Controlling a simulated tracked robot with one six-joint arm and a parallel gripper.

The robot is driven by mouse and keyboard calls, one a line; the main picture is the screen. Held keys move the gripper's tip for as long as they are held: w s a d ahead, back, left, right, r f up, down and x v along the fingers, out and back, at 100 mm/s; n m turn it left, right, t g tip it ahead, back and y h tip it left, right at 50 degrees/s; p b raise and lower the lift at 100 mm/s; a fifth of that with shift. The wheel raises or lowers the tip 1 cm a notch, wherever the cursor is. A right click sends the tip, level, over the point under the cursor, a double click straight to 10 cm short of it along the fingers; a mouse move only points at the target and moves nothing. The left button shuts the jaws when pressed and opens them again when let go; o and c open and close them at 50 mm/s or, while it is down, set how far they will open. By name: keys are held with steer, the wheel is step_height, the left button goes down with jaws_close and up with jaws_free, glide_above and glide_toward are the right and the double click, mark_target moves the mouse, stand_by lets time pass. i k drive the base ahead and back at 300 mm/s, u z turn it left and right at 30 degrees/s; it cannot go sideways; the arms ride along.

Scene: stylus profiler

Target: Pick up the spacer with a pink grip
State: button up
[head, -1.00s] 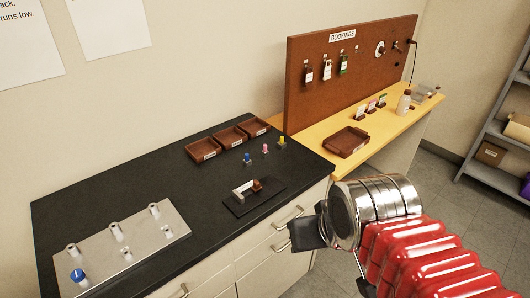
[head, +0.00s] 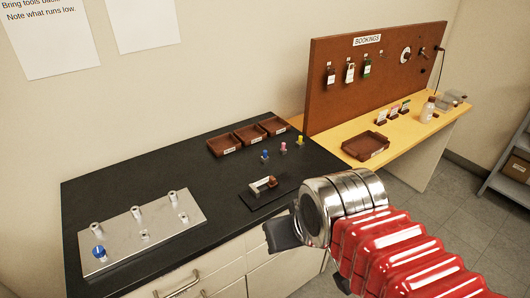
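The spacer with a pink grip (head: 283,147) stands upright on the black bench, between a spacer with a blue grip (head: 265,155) and one with a yellow grip (head: 300,140). My gripper (head: 282,235) is in front of the bench's near edge, apart from the spacers and nearer to the camera. Its dark fingers show only partly beside the silver wrist, so whether they are open or shut is unclear. I see nothing held in it.
Brown trays (head: 250,134) stand behind the spacers. A dark stand with a pale bracket (head: 263,184) lies between them and my gripper. A metal plate with several posts (head: 140,232), one blue-topped, is at left. A pegboard (head: 385,80) rises behind the yellow bench at right.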

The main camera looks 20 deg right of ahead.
mark_target(283, 151)
steer(key=u, duration=4.1)
steer(key=k, duration=1.3)
steer(key=u, duration=0.05)
